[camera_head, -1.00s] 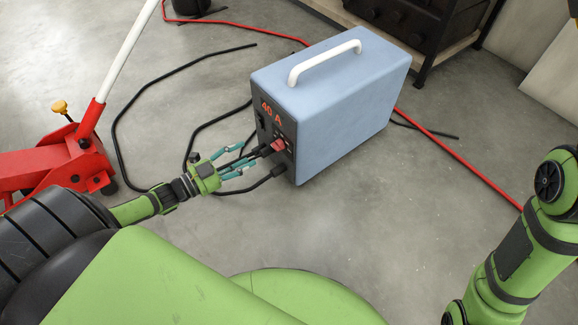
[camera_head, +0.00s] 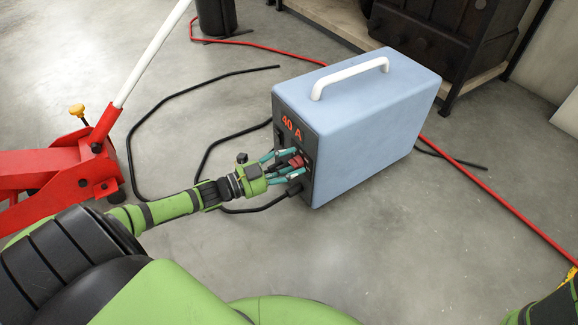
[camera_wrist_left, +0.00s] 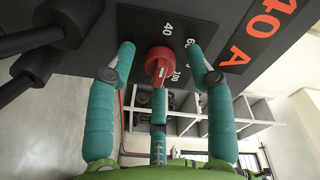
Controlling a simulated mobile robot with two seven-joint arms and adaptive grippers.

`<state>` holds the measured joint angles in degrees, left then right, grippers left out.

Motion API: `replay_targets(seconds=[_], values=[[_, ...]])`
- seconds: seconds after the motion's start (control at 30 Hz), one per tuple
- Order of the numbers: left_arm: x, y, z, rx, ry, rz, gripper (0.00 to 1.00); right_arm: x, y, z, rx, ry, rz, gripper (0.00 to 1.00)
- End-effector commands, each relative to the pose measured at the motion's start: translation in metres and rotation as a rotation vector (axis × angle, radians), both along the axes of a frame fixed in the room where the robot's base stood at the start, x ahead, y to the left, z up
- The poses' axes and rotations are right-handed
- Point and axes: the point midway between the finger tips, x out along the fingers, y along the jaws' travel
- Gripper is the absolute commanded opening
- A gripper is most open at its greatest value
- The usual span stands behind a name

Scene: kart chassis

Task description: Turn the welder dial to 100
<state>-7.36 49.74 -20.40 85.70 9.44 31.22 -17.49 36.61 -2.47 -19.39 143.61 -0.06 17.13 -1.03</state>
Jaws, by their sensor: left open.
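The welder (camera_head: 370,120) is a light blue box with a white handle and a dark front panel. Its display (camera_head: 291,128) reads 40 A in orange. The red dial (camera_head: 297,160) sits below the display; in the left wrist view the dial (camera_wrist_left: 158,62) has 40, 60 and 100 marked around it. My left gripper (camera_head: 283,165) is open at the panel, its teal fingers spread around the dial, one on each side and one below. A gap shows between the side fingers and the dial. My right gripper is out of view.
Black cables plug into the panel beside the dial, with a thick black plug (camera_wrist_left: 75,18) close to the left finger. A red floor jack (camera_head: 70,165) stands at left. A red cable (camera_head: 490,205) runs behind the welder.

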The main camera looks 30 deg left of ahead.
Motion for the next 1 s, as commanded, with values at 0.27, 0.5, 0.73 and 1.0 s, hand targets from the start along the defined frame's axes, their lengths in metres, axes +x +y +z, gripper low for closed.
replay_targets(seconds=[0.27, 0.5, 0.73, 1.0], values=[[-0.0001, 0.0004, 0.0001, 0.001, 0.0, 0.001, 0.0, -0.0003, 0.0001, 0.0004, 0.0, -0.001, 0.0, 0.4], [0.0002, 0.0012, 0.0003, 0.003, -0.001, 0.002, 0.0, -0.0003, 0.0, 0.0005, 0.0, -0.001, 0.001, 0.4], [0.0006, 0.0019, 0.0005, 0.008, -0.002, 0.004, 0.0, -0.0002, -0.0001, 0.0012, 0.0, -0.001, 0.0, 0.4], [0.0011, 0.0027, 0.001, 0.022, -0.008, 0.006, 0.0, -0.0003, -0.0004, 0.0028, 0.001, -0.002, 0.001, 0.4]])
